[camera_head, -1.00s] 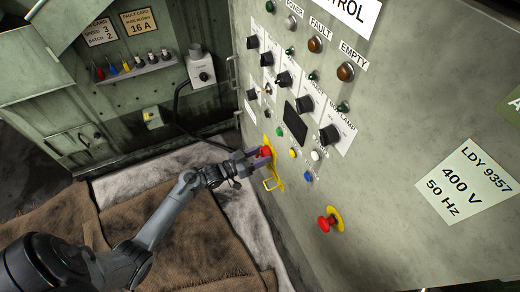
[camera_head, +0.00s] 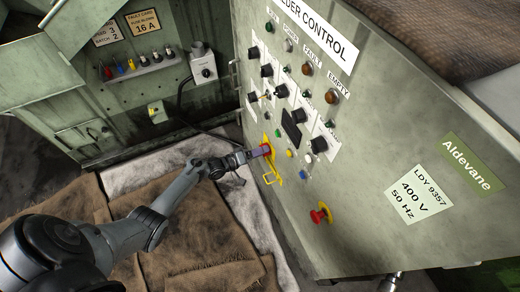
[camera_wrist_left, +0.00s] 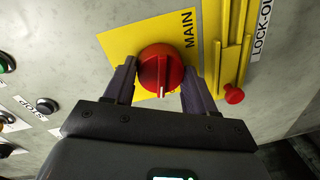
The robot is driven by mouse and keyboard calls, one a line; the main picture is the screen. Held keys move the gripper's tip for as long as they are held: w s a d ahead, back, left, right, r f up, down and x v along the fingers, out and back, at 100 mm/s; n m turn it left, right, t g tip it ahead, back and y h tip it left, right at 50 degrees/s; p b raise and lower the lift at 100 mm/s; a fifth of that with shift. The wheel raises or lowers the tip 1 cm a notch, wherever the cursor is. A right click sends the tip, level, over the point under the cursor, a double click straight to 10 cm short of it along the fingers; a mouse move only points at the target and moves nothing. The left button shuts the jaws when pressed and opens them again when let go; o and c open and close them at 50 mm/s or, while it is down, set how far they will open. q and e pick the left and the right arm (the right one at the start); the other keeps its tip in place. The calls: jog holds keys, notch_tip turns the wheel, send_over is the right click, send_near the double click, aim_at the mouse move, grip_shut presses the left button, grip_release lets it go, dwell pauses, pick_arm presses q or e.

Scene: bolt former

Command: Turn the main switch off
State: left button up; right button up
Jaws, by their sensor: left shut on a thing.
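The main switch is a red rotary knob (camera_wrist_left: 160,66) on a yellow plate (camera_wrist_left: 119,45) marked MAIN, seen in the left wrist view. Its white pointer mark faces the lower edge of that picture. My left gripper (camera_wrist_left: 160,88) has its two dark fingers on either side of the knob and is shut on it. In the head view, the red knob (camera_head: 266,149) sits low on the left part of the green panel, with my left gripper (camera_head: 259,153) at it, partly hiding the plate. My right gripper is not clearly in view.
A yellow lock-out bracket (camera_wrist_left: 231,45) with a red pin (camera_wrist_left: 234,95) is close beside the switch. A red mushroom button (camera_head: 319,215) is lower right on the panel. Several knobs and lamps are above. Brown cloth (camera_head: 190,240) lies below my arm.

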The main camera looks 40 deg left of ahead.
pick_arm(q)
jog(key=shift+n+p, duration=0.35)
jog(key=shift+n, duration=0.95)
jog(key=o, duration=1)
jog(key=shift+o, duration=0.2)
jog(key=p+v, duration=0.2)
jog(key=v, duration=0.8)
jog(key=shift+s+a+p, duration=0.3)
jog(key=shift+s+p, duration=0.05)
